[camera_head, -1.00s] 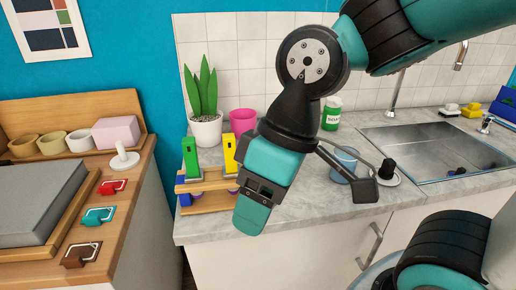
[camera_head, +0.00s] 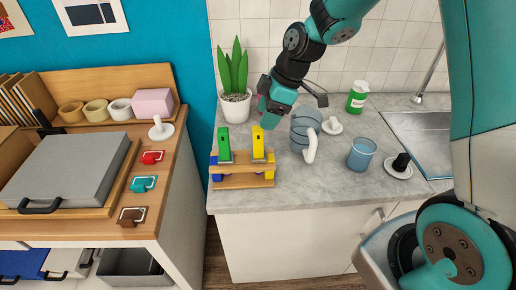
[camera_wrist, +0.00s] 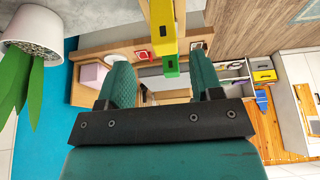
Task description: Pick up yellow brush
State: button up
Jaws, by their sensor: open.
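The yellow brush (camera_head: 258,143) stands upright in a small wooden rack (camera_head: 243,181) at the counter's left front edge. A green brush (camera_head: 224,145) stands to its left in the same rack. In the wrist view, my gripper (camera_wrist: 160,78) is open and empty. The yellow brush (camera_wrist: 162,22) shows at the top, in line with the gap between the fingers, with part of the green brush (camera_wrist: 171,65) beyond it. Contact with the fingers cannot be told.
A potted plant (camera_head: 235,106) stands close left of my gripper. A blue-grey mug (camera_head: 303,132), a blue glass (camera_head: 361,154) and a green-white bottle (camera_head: 357,97) stand to the right, before the sink (camera_head: 425,135). A wooden desk (camera_head: 180,175) is left, across a gap.

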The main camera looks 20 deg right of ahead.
aim_at(255, 137)
jog(key=x, duration=0.2)
jog(key=shift+a+f, duration=0.15)
jog(key=shift+f, duration=0.05)
jog(key=p+x, duration=0.1)
jog(key=x, duration=0.1)
jog(key=p+x, duration=0.1)
jog(key=x, duration=0.1)
jog(key=shift+s+a+p, duration=0.15)
jog(key=shift+s+p, duration=0.1)
jog(key=shift+p, duration=0.15)
jog(key=shift+w+a+f, duration=0.1)
jog(key=shift+a+f, duration=0.05)
jog(key=shift+f, duration=0.4)
grip_shut()
jog(key=shift+r, duration=0.1)
